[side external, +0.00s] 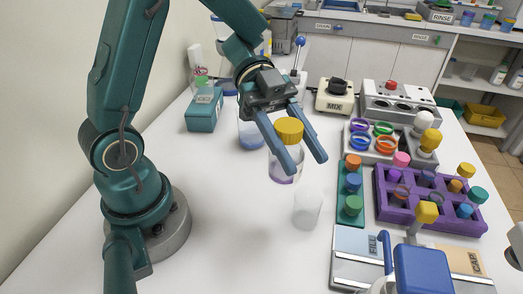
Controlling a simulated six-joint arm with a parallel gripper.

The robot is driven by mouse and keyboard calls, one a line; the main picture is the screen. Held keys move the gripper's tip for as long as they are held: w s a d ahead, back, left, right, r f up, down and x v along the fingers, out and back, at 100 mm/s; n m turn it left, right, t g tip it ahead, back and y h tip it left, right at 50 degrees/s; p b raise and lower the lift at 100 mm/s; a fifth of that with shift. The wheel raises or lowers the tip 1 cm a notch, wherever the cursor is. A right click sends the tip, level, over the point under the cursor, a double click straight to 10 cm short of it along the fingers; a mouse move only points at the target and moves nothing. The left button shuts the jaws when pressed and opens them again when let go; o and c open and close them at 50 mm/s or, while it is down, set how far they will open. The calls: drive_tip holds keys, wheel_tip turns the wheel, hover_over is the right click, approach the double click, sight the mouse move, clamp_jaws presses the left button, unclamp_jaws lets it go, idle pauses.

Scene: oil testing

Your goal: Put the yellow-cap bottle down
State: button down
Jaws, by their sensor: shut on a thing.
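The yellow-cap bottle (279,171) is a clear bottle with a little purple liquid low in it and a yellow cap (289,129). It is upright near the middle of the side external view. My gripper (307,165) comes down from the upper left, its two blue fingers slanting down to the right around the bottle, shut on it. The near finger hides part of the bottle's side. I cannot tell whether the bottle's base touches the white table (235,235).
A translucent cup (307,210) stands just in front of the bottle; a container with blue liquid (251,136) stands behind it. To the right are a green cap rack (350,190), a purple rack (440,220) and a FILL/CAP station (355,265).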

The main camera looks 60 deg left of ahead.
drive_tip(key=w+a+n+t+y, duration=0.25)
drive_tip(key=a+n+t, duration=0.25)
drive_tip(key=a, duration=0.5)
drive_tip(key=w+a+n+t+y, duration=0.1)
drive_tip(key=w+a+n+t, duration=0.4)
drive_tip(key=a, duration=0.4)
drive_tip(key=shift+m+t, duration=0.3)
drive_tip(key=shift+m, duration=0.1)
drive_tip(key=shift+w+d+f, duration=0.6)
drive_tip(key=shift+d+f, duration=1.05)
drive_tip(key=shift+f, duration=0.15)
drive_tip(key=shift+w+d+f, duration=0.6)
drive_tip(key=shift+d+f, duration=1.1)
drive_tip(key=shift+f, duration=0.1)
drive_tip(key=shift+w+d+f, duration=0.6)
drive_tip(key=shift+d+f, duration=1.05)
drive_tip(key=shift+f, duration=0.15)
drive_tip(key=shift+f, duration=0.15)
drive_tip(key=shift+c, duration=1.8)
unclamp_jaws()
